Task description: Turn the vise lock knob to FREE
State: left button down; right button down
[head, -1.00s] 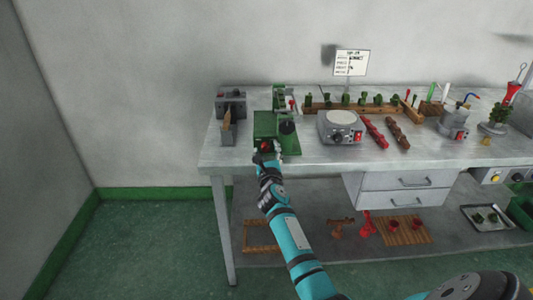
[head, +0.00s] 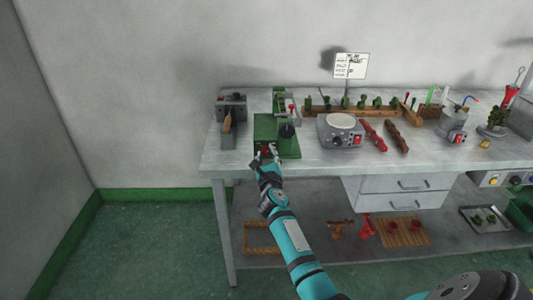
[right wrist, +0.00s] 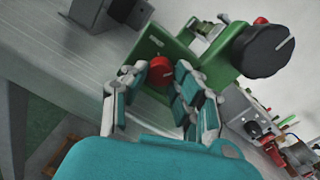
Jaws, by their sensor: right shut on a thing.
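The green vise (head: 266,125) stands at the front left of the bench, with a large black handwheel or knob (head: 287,131) on it. In the right wrist view the vise body (right wrist: 210,58) and the black knob (right wrist: 262,50) are close. The red lock knob (right wrist: 159,71) sits on the vise's front face. My right gripper (right wrist: 158,77) has its fingers on either side of the red knob and is shut on it. In the head view the right gripper (head: 266,157) is at the vise's front edge. No FREE marking is readable. My left gripper is not in view.
A grey box device (head: 231,103) stands left of the vise. A round-topped grey machine (head: 340,132) with red switches stands to its right, beside red and brown sticks. A wooden rack (head: 350,108) and a sign (head: 351,66) are behind. The bench front left is clear.

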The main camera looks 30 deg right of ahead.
jog(key=n+p, duration=0.3)
jog(key=shift+r+n, duration=0.2)
jog(key=shift+n, duration=0.1)
jog(key=n+p, duration=0.3)
jog(key=n, duration=0.1)
jog(key=shift+g, duration=0.3)
jog(key=n+p, duration=0.3)
jog(key=n, duration=0.1)
jog(key=shift+n, duration=0.3)
jog(key=shift+a+f+n+p, duration=0.15)
jog(key=shift+n+p, duration=0.55)
jog(key=shift+n, duration=1)
